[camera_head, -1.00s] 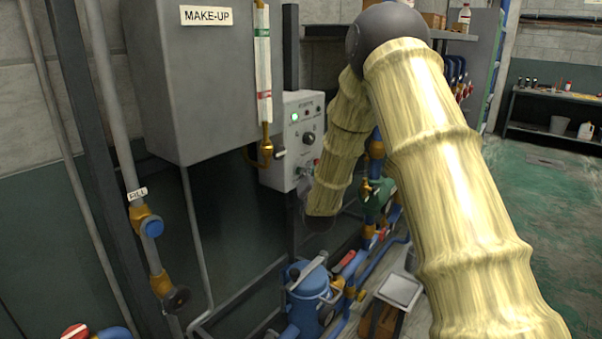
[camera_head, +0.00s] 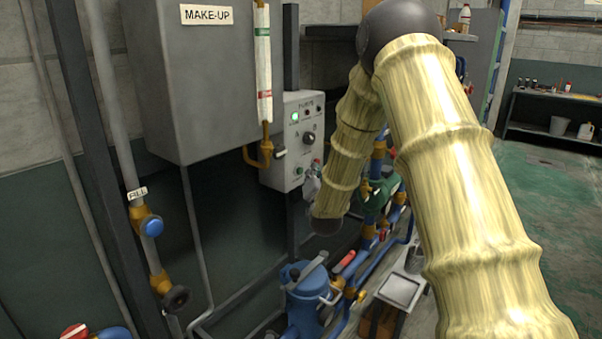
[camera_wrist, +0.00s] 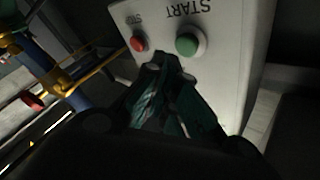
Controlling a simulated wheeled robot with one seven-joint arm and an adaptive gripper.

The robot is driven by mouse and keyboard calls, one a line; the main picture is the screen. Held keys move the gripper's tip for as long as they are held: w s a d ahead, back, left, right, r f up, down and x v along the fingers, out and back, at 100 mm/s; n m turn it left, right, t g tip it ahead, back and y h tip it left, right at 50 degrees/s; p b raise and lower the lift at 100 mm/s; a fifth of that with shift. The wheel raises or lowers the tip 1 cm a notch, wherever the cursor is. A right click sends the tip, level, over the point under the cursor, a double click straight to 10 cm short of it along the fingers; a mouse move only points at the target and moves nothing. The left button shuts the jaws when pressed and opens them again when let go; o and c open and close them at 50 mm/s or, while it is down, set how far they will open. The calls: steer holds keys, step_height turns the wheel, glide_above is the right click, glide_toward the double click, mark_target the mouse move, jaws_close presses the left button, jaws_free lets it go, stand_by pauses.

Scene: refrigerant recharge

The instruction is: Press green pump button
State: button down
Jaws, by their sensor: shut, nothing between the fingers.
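The green pump button (camera_wrist: 188,45) is a round green cap in a pale collar, marked START, on the front of the pump control box (camera_head: 289,143). In the wrist view its lettering is upside down. A red STOP button (camera_wrist: 138,44) sits to its left there. My gripper (camera_wrist: 172,68) is shut and empty. Its dark fingertips show just below the two buttons in the picture, close to the panel, nearer the green one. I cannot tell whether they touch anything. In the head view my gripper (camera_head: 312,184) is small, beside the box's lower right edge.
The grey MAKE-UP tank (camera_head: 205,80) hangs left of the box, with a sight tube (camera_head: 263,60) and brass valve (camera_head: 263,153) between. Blue pipes and a blue pump body (camera_head: 305,300) stand below. Yellow pipework (camera_wrist: 95,72) lies left in the wrist view.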

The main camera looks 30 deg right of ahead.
steer(key=s, duration=0.1)
steer(key=s+d, duration=0.1)
steer(key=s, duration=0.2)
steer(key=shift+s+d, duration=0.2)
steer(key=shift+d, duration=0.2)
stand_by(0.7)
